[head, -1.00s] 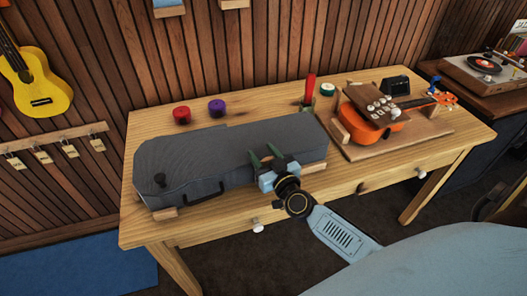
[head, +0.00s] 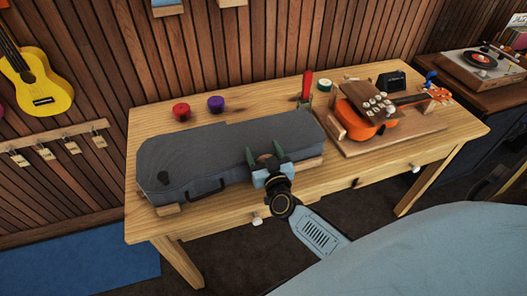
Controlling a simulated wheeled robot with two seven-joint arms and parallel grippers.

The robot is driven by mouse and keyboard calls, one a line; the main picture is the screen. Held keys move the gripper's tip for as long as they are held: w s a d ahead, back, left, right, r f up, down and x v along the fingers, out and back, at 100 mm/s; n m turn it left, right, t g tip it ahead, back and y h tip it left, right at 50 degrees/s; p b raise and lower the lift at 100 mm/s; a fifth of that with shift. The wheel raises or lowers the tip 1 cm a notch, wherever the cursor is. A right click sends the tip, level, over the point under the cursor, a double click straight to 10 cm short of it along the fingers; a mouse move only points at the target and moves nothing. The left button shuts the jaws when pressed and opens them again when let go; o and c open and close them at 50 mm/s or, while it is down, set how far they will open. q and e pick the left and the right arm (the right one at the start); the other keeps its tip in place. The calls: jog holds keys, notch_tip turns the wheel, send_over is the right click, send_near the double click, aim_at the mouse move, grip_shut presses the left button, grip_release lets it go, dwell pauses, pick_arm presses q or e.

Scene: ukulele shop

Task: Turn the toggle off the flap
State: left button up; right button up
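A dark grey ukulele case (head: 215,150) lies closed along the front of the wooden table, raised on small wooden blocks. My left gripper is not in view.
An orange ukulele (head: 362,120) rests in a wooden cradle on the right of the table (head: 148,120). A red tape roll (head: 181,111), a purple one (head: 216,104) and a red-handled tool (head: 307,86) stand behind the case. A turntable (head: 482,62) is farther right.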

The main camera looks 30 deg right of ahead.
jog(key=v, duration=1.3)
jog(key=shift+s+p, duration=0.2)
jog(key=shift+p, duration=0.15)
jog(key=shift+a, duration=0.1)
jog(key=s+a+f+n+g+y+b, duration=0.1)
jog(key=s+a+f+g+y, duration=0.15)
jog(key=f, duration=0.55)
jog(key=s+a+f+n+g+y+b, duration=0.1)
jog(key=s+f+n+g, duration=0.15)
jog(key=f, duration=0.65)
jog(key=s+a+f+n+g+y, duration=0.15)
jog(key=s+f, duration=0.25)
jog(key=f, duration=0.4)
jog(key=s+d+f+g+b, duration=0.1)
jog(key=s+f+g, duration=0.4)
jog(key=s+f, duration=0.3)
jog(key=s+d+f+g+b, duration=0.1)
jog(key=s+f+g, duration=0.4)
jog(key=s, duration=1.1)
notch_tip(320, 180, down, 4)
jog(key=shift+d+r+h, duration=0.2)
jog(key=shift+d+h, duration=0.1)
jog(key=shift+d, duration=0.5)
jog(key=shift+s, duration=0.15)
